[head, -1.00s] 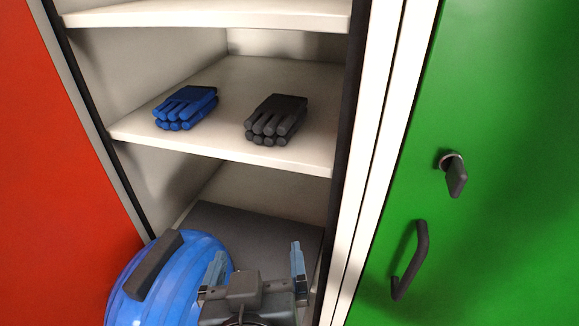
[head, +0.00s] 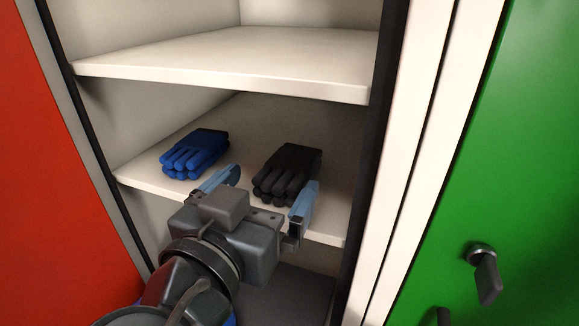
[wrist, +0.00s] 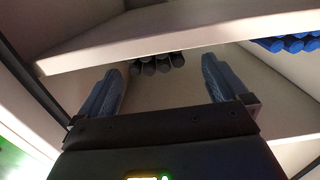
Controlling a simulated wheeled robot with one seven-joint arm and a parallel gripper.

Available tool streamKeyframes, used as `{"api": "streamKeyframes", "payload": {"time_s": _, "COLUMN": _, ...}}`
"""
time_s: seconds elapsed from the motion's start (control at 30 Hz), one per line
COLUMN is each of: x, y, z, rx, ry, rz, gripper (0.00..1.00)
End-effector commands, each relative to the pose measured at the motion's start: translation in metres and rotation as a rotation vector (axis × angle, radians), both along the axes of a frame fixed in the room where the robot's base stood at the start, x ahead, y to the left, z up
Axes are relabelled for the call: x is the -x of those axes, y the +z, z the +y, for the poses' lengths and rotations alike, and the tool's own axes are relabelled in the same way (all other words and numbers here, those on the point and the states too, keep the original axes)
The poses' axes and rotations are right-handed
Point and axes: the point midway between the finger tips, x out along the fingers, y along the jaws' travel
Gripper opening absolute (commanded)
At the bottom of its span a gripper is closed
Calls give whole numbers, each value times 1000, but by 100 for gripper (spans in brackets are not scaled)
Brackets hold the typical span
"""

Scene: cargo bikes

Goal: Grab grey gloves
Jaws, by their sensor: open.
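The dark grey gloves (head: 287,172) lie stacked on the middle shelf, on its right side in the head view. In the wrist view their finger ends (wrist: 157,64) show beyond the shelf edge, between my fingers. My gripper (head: 262,187) is open and empty at the front of that shelf, just before the gloves. Its right finger appears close to the gloves' right front corner; I cannot tell if it touches. The left finger is between the grey gloves and the blue gloves (head: 195,153).
The blue gloves also show in the wrist view (wrist: 290,43). An upper shelf (head: 230,55) is above the gloves. A green door (head: 510,180) with a lock stands right, a red panel (head: 55,190) left. The cabinet's dark right edge is near my gripper.

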Motion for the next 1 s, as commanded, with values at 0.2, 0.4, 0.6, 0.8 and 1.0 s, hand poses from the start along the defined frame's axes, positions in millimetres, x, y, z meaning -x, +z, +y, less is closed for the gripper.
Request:
{"api": "streamKeyframes", "payload": {"time_s": 0.2, "x": -28, "y": 2, "z": -15, "rx": 2, "ry": -4, "rz": 1, "gripper": 100}}
{"api": "streamKeyframes", "payload": {"time_s": 0.4, "x": -40, "y": -1, "z": -19, "rx": 2, "ry": -1, "rz": 2, "gripper": 100}}
{"api": "streamKeyframes", "payload": {"time_s": 0.6, "x": -40, "y": -2, "z": -18, "rx": 2, "ry": 0, "rz": 2, "gripper": 100}}
{"api": "streamKeyframes", "payload": {"time_s": 0.8, "x": -40, "y": -1, "z": -18, "rx": 2, "ry": -1, "rz": 2, "gripper": 81}}
{"api": "streamKeyframes", "payload": {"time_s": 1.0, "x": -40, "y": -1, "z": -19, "rx": 2, "ry": -1, "rz": 2, "gripper": 62}}
